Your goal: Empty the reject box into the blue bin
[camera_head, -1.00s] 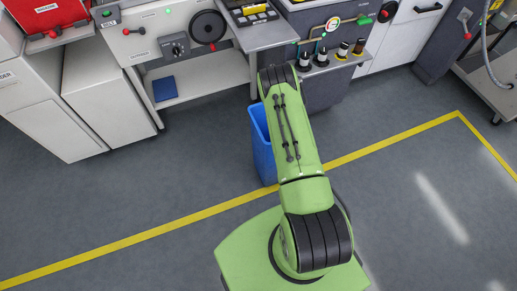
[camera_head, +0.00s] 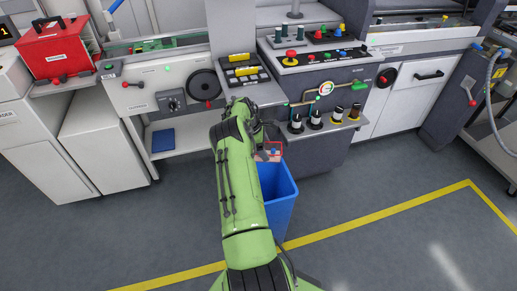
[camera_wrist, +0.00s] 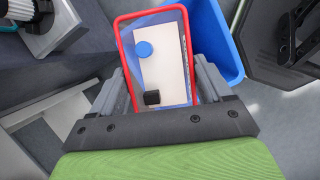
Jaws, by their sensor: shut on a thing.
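The reject box is a small red-rimmed box (camera_head: 275,146) with a pale floor. It hangs in my gripper beside and above the back rim of the blue bin (camera_head: 281,212). In the wrist view, the box's red rim (camera_wrist: 118,50) sits between the two grey fingers of my gripper (camera_wrist: 158,72), which is shut on it. A round blue piece (camera_wrist: 144,49) and a small black piece (camera_wrist: 152,97) lie inside the box. The blue bin (camera_wrist: 221,35) shows behind and right of the box there. My arm hides the bin's left side in the head view; its floor is not clear.
A shelf with several small bottles (camera_head: 316,118) and a gauge stands just behind and right of the bin. A bench with a yellow-black tray (camera_head: 243,70) is behind my arm. A red case (camera_head: 57,48) sits far left. Floor to the right is clear.

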